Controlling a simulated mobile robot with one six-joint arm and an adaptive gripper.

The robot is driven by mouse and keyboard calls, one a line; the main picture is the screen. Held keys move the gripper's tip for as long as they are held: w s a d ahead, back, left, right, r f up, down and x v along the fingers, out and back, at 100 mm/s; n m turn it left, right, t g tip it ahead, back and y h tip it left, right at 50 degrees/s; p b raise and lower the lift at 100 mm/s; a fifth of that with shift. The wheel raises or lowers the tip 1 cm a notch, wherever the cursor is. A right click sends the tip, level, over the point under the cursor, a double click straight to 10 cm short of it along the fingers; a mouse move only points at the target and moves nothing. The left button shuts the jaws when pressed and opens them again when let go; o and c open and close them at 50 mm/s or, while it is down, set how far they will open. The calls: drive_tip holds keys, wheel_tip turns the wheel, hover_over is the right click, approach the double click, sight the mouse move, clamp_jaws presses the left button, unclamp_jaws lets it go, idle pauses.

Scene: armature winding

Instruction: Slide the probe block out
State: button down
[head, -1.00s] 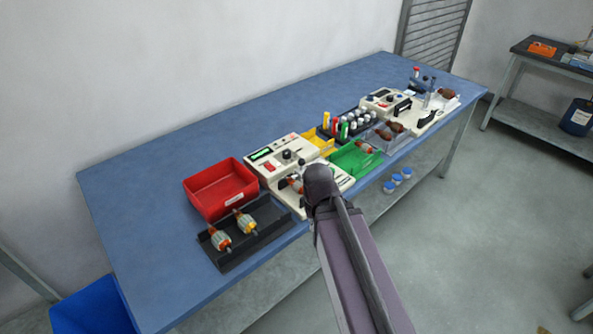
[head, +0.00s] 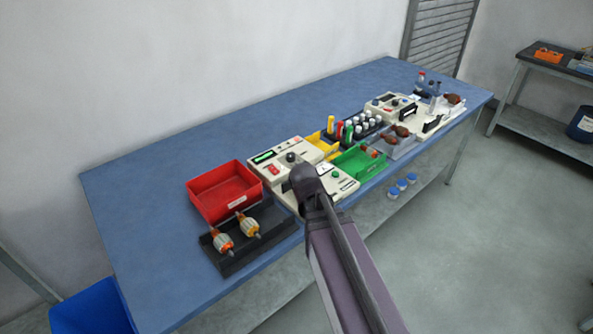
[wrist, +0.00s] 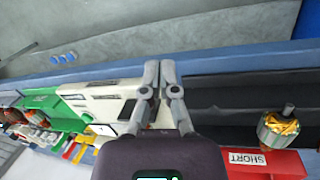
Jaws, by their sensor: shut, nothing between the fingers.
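The cream tester (head: 277,161) stands at the middle front of the bench, with a lit green display and a lower front deck. My gripper (wrist: 159,72) is shut and empty in the wrist view, fingertips together over the front edge of the tester, beside the black tray. In the head view my wrist covers part of the deck and hides the fingers. A small dark part (wrist: 128,108) shows on the tester left of my fingers. I cannot tell whether it is the probe block, and I cannot pick out the block elsewhere.
The black tray (head: 268,219) holds two armatures, one of them (wrist: 280,125) near in the wrist view. A red bin (head: 243,208) labelled SHORT stands behind it. A green bin (head: 345,164) with armatures lies right of the tester. The bench's back left is clear.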

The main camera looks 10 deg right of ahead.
drive_tip(key=w+n+h, duration=0.1)
drive_tip(key=w, duration=0.1)
drive_tip(key=w+a+n+h+b, duration=0.1)
drive_tip(key=w+n, duration=0.1)
drive_tip(key=w+n+h+b, duration=0.1)
drive_tip(key=w+n, duration=0.1)
drive_tip(key=shift+a+f+t+h, duration=0.15)
drive_tip(key=shift+f+t+h, duration=0.15)
drive_tip(key=shift+f, duration=0.1)
drive_tip(key=w+a+r+n+t+h+b, duration=0.4)
drive_tip(key=w+a+r+n+h+b, duration=0.2)
drive_tip(key=w+a+n, duration=0.5)
drive_tip(key=a+n+h, duration=0.2)
drive_tip(key=shift+w+a+r+t+h, duration=0.25)
drive_tip(key=shift+w+t+h, duration=0.05)
drive_tip(key=shift+w+h, duration=0.1)
drive_tip(key=b+x, duration=0.3)
drive_tip(key=x, duration=1.1)
drive_tip(key=shift+f, duration=0.1)
